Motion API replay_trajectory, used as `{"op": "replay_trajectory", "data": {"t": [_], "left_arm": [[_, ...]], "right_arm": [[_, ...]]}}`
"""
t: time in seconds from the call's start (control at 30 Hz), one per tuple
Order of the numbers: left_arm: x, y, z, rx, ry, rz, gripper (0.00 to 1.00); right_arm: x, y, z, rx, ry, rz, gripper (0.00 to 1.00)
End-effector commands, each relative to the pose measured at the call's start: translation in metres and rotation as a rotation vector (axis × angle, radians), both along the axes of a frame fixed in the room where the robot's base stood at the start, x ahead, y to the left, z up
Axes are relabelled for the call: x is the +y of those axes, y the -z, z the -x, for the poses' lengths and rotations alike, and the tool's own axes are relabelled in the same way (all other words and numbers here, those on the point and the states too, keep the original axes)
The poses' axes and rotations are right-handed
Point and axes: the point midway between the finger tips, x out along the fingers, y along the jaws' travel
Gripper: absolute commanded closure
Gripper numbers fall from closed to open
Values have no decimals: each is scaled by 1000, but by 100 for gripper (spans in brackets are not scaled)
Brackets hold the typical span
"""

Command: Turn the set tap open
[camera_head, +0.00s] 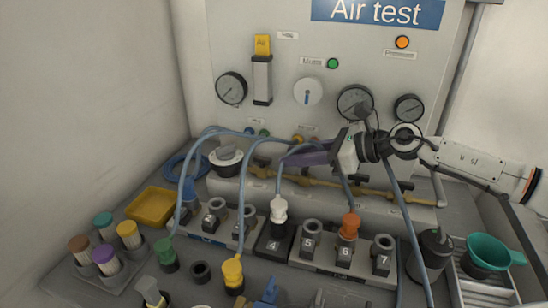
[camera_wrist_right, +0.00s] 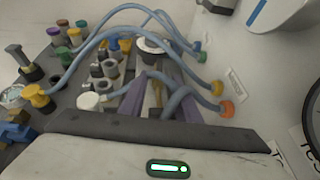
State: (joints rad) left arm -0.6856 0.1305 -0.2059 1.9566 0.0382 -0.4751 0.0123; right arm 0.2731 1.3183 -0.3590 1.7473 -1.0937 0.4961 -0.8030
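I cannot read a label that marks the set tap. A brass pipe (camera_head: 375,191) with several yellowish fittings runs along the foot of the panel; it also shows in the right wrist view (camera_wrist_right: 156,92). A white round knob (camera_head: 307,91) with an upright blue bar sits on the panel, and part of it shows in the wrist view (camera_wrist_right: 275,12). My right gripper (camera_head: 297,156) reaches in from the right, in front of the panel and below the knob. Its purple fingers (camera_wrist_right: 160,108) are apart, with brass seen between them; contact cannot be told. My left gripper is out of view.
Blue hoses (camera_head: 188,165) arch from the panel to coloured plugs, close to my right gripper. Numbered sockets (camera_head: 310,240) stand in front. Gauges (camera_head: 354,102) are on the panel. A yellow tray (camera_head: 151,207) is at left, a green funnel (camera_head: 489,251) at right.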

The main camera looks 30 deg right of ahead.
Motion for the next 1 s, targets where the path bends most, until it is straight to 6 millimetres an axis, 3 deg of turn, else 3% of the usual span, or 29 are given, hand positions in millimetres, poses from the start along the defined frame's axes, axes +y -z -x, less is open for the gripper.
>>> {"op": "replay_trajectory", "data": {"t": [0.4,0.77,0.97,1.0], "left_arm": [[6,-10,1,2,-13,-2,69],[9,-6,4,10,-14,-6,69],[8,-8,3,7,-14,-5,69],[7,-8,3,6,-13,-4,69]], "right_arm": [[31,18,-43,-2,-3,0,70],[34,22,-47,0,-3,2,70],[34,22,-47,-1,-2,3,100],[34,22,-47,-1,-2,3,100]]}}
